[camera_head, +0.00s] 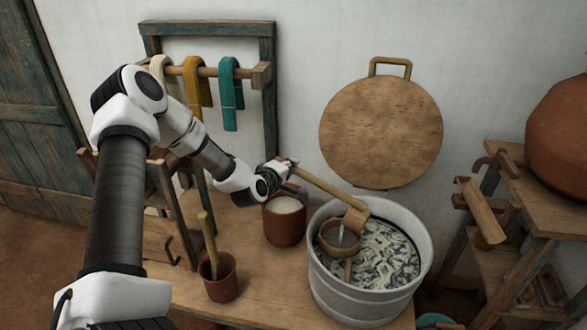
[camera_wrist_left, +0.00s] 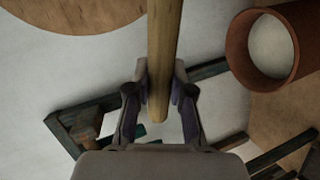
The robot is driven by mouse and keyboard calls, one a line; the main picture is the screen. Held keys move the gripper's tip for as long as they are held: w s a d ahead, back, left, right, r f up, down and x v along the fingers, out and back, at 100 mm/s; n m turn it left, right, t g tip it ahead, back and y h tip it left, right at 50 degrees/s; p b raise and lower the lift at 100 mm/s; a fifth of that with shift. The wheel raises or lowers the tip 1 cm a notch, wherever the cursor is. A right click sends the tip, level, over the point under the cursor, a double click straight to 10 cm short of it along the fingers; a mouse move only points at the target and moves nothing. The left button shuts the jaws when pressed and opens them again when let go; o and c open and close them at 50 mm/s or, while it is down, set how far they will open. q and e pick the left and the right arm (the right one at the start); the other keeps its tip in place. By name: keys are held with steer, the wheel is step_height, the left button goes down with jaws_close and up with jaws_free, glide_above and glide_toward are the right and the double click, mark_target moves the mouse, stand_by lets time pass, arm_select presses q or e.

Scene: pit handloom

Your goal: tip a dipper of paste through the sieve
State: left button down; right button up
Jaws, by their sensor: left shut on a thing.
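My left gripper (camera_head: 287,174) is shut on the wooden handle of the dipper (camera_head: 325,186), and the left wrist view shows the handle (camera_wrist_left: 164,50) between its fingers (camera_wrist_left: 158,100). The dipper's head is over the small round sieve (camera_head: 325,240), tilted, with a white streak of paste (camera_head: 341,232) below it at the sieve. The sieve is over the left part of a pale metal tub (camera_head: 335,285) holding dark and white strands. A brown pot of white paste (camera_head: 285,230) stands left of the tub; the left wrist view shows it too (camera_wrist_left: 236,55). My right gripper is out of view.
A small brown cup (camera_head: 222,288) with a wooden stick stands at the table's front. Behind is a rack (camera_head: 207,27) with hanks of yarn. A round wooden board (camera_head: 380,125) leans on the wall. Shelves with a large clay pot (camera_head: 562,140) stand right.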

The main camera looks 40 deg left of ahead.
arm_select(q)
steer(key=shift+s+a+f+n+h+b, duration=0.1)
steer(key=shift+a+f+n+h+b, duration=0.1)
steer(key=shift+a+f+n+b, duration=0.35)
steer(key=shift+s+a+f+n+h+b, duration=0.1)
steer(key=shift+a+f+n+h+b, duration=0.15)
steer(key=shift+a+f+b, duration=0.55)
steer(key=shift+d+f, duration=0.2)
steer(key=shift+f, duration=0.05)
